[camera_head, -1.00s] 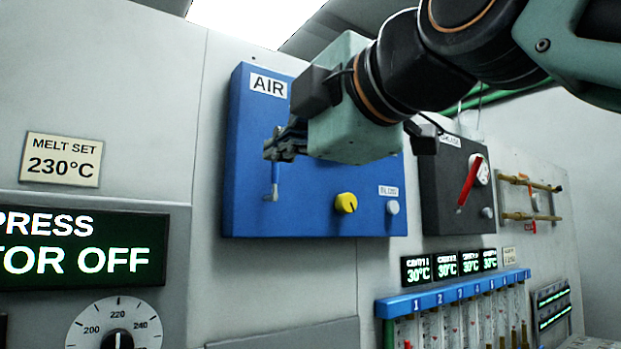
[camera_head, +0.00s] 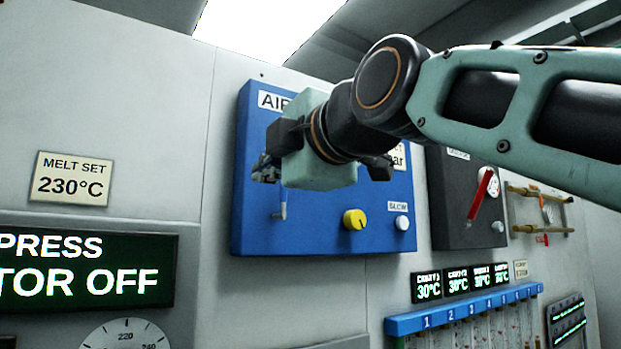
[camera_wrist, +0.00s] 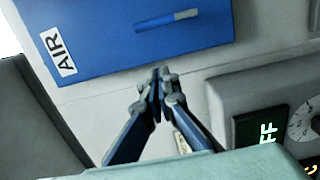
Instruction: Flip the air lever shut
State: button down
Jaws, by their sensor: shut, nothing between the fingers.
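The air lever (camera_head: 281,207) hangs downward on the blue AIR panel (camera_head: 310,236), near its left side. Its pale tip shows below my gripper in the head view; its upper part is hidden. In the wrist view the lever (camera_wrist: 168,20) is a blue bar with a pale end, pointing right, away from the AIR label side of the panel (camera_wrist: 90,50). My gripper (camera_head: 265,169) is shut and empty, in front of the panel's left edge. In the wrist view its closed fingertips (camera_wrist: 160,75) appear just off the panel's edge, apart from the lever in the picture.
A yellow knob (camera_head: 355,219) and a white BLOW button (camera_head: 402,222) sit lower right on the panel. A dark box with a red handle (camera_head: 479,195) is to the right. Plain wall lies between.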

jog(key=w, duration=0.2)
jog(key=w+d+p, duration=0.1)
jog(key=w, duration=0.2)
jog(key=shift+d, duration=0.2)
jog(key=shift+w+d+r+m, duration=0.15)
jog(key=shift+d+m, duration=0.15)
jog(key=shift+m, duration=0.4)
jog(key=w+d+f+m, duration=0.1)
jog(key=d+m, duration=0.1)
jog(key=m, duration=0.3)
jog(key=w+d+f+m+b, duration=0.1)
jog(key=w+m, duration=0.1)
jog(key=m, duration=0.3)
jog(key=w+d+f+m+g+b, duration=0.1)
jog(key=d+f+m, duration=0.1)
jog(key=m, duration=0.3)
jog(key=shift+w+d, duration=0.15)
jog(key=shift+d, duration=0.2)
jog(key=shift+f+b, duration=0.1)
jog(key=shift+b, duration=0.2)
dwell(0.5)
